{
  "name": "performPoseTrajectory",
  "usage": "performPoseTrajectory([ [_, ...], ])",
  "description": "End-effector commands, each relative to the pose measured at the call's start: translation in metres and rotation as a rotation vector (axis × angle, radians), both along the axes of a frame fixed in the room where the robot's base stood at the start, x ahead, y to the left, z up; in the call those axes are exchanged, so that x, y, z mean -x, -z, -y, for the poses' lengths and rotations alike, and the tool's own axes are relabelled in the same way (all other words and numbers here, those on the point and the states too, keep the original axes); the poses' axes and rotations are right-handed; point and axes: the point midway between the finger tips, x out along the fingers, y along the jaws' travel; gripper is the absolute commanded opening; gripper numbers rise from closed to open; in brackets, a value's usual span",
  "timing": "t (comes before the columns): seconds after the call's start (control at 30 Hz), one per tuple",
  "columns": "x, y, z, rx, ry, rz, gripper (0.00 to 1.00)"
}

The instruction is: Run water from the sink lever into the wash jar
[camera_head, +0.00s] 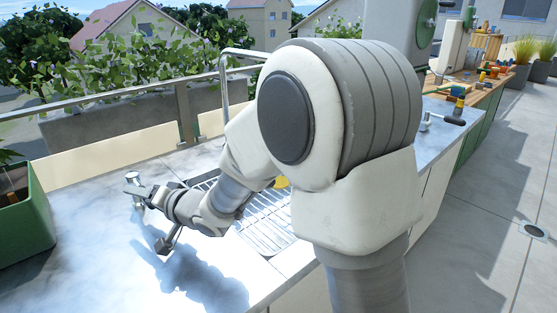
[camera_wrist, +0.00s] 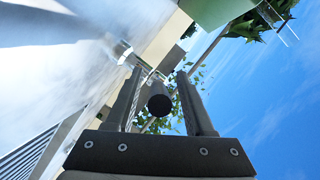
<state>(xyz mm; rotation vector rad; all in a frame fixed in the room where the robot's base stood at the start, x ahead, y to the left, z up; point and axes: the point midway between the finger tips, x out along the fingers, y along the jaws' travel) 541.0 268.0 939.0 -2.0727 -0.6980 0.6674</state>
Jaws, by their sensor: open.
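A dark, round-ended lever handle (camera_wrist: 159,105) lies between the two fingers of my gripper (camera_wrist: 163,88) in the wrist view, with a gap visible on both sides. My gripper is open; whether a finger touches the handle is hard to tell. In the head view my gripper (camera_head: 144,194) is low over the counter, beside an upright metal post (camera_head: 134,179) at the left. The tall bent metal pipe (camera_head: 223,85) rises behind my arm. The sink with its wire rack (camera_head: 262,225) is partly hidden by my arm. I cannot make out the wash jar.
A green planter box (camera_head: 24,226) stands on the counter (camera_head: 95,265) at the left. A railing (camera_head: 100,90) runs along the back. Another metal fitting with a black handle (camera_head: 448,119) is at the right. The counter's front left is clear.

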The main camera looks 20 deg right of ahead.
Motion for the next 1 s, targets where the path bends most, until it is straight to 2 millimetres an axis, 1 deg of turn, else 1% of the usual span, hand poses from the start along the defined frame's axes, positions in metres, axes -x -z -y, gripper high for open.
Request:
performPoseTrajectory([
  [0.03,0.003,-0.003,0.004,0.0,0.001,0.0,0.54],
  [0.6,0.035,-0.012,0.034,0.0,0.002,-0.001,0.54],
  [0.77,0.039,-0.012,0.038,0.0,0.001,-0.001,0.54],
  [1.0,0.04,-0.011,0.038,0.0,0.001,-0.001,0.54],
])
